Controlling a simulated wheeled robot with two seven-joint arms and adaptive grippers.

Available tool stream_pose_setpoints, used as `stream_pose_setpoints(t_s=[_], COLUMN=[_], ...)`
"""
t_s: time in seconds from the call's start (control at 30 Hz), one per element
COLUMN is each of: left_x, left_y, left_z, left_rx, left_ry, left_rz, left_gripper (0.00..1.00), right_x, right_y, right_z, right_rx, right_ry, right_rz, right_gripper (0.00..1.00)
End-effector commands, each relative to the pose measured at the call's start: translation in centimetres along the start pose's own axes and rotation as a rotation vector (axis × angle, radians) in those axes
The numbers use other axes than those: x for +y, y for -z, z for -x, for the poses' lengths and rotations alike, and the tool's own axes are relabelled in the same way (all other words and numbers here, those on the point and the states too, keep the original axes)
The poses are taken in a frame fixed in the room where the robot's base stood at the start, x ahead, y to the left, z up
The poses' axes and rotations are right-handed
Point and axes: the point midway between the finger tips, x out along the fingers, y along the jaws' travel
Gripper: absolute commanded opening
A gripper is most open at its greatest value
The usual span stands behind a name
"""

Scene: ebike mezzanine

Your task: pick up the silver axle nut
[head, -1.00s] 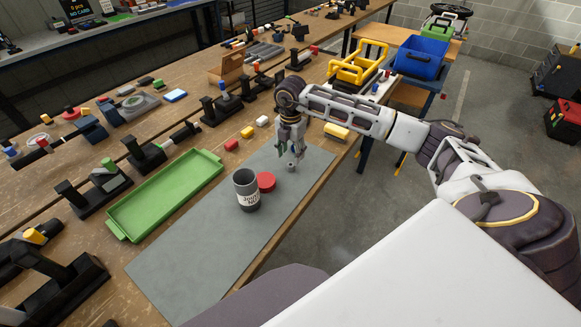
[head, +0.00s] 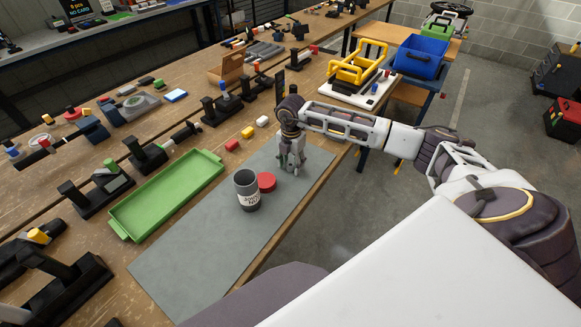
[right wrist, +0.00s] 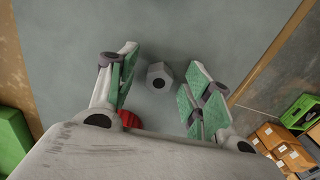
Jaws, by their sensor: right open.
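The silver axle nut (right wrist: 159,75) lies on the grey mat (right wrist: 190,30) in the right wrist view, a hexagonal piece with a dark hole. It sits between the spread green-padded fingers of my right gripper (right wrist: 160,88), with a gap on both sides. In the head view my right gripper (head: 291,163) points down, low over the far end of the mat (head: 205,240). There the nut cannot be made out clearly among the fingers. My right gripper is open and holds nothing. My left gripper is not in view.
A dark labelled cup (head: 246,190) and a red round lid (head: 266,182) stand on the mat left of the gripper. A green tray (head: 168,195) lies further left. Small red, yellow and white blocks (head: 247,132) lie behind. The near mat is clear.

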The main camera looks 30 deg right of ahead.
Motion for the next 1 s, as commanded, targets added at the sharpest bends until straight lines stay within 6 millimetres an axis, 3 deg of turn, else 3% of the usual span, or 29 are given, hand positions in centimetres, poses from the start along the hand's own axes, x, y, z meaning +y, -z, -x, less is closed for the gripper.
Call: stream_pose_setpoints(t_s=[0.2,0.6,1.0], left_x=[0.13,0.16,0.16], left_y=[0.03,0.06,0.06], left_z=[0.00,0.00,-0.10], left_rx=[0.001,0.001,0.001], left_ry=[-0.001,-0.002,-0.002], left_rz=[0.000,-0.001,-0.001], left_gripper=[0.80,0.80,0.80], right_x=[0.00,0.01,0.06], right_y=[0.00,-0.01,-0.04], right_z=[0.03,0.05,0.65], right_rx=[0.000,0.000,0.000], right_ry=[0.000,0.000,-0.003], right_rz=[0.000,0.000,0.000], right_gripper=[0.50,0.00,0.00])
